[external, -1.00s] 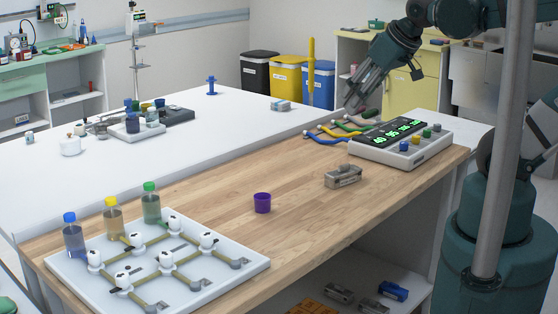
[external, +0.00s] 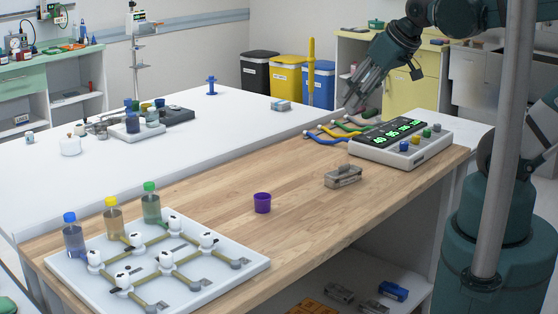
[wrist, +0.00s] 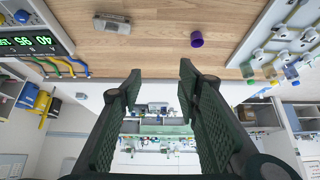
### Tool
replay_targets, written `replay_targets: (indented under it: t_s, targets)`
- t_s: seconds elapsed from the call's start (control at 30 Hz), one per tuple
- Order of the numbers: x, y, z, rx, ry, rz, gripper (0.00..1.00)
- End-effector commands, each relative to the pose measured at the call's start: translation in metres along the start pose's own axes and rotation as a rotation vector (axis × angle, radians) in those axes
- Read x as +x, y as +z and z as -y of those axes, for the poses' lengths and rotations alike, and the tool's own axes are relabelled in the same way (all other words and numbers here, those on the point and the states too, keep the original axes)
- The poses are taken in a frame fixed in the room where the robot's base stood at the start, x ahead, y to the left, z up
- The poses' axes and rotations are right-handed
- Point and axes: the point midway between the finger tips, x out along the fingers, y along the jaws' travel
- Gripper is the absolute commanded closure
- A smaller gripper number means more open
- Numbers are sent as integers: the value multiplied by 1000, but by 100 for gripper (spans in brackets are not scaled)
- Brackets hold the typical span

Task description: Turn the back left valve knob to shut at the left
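The white valve board (external: 215,278) lies at the front left of the wooden bench in the external view, with two rows of white knobs on tan pipes. The left knob of the row nearest the bottles (external: 94,258) stands by the blue-capped bottle (external: 73,238). Its exact turn is too small to tell. The board also shows at the upper right of the wrist view (wrist: 273,30), with its knobs small. My gripper (external: 350,104) is high near the monitor box, far from the board. In the wrist view my gripper (wrist: 160,72) has its fingers wide apart, with nothing between them.
Yellow-capped (external: 112,220) and green-capped (external: 151,205) bottles stand along the board's far edge. A purple cup (external: 262,203) and a grey metal block (external: 343,177) stand mid-bench. The monitor box (external: 402,146) with coloured hoses is at the right. Bare wood lies between them.

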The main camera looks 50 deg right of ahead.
Motion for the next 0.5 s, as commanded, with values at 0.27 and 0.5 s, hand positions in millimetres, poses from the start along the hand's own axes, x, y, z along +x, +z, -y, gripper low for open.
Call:
replay_targets:
  t_s: [0.27, 0.5]
  targets:
    - [0, -19, 11, 27, -15, 19, 66]
    - [3, -51, 34, 81, -38, 60, 66]
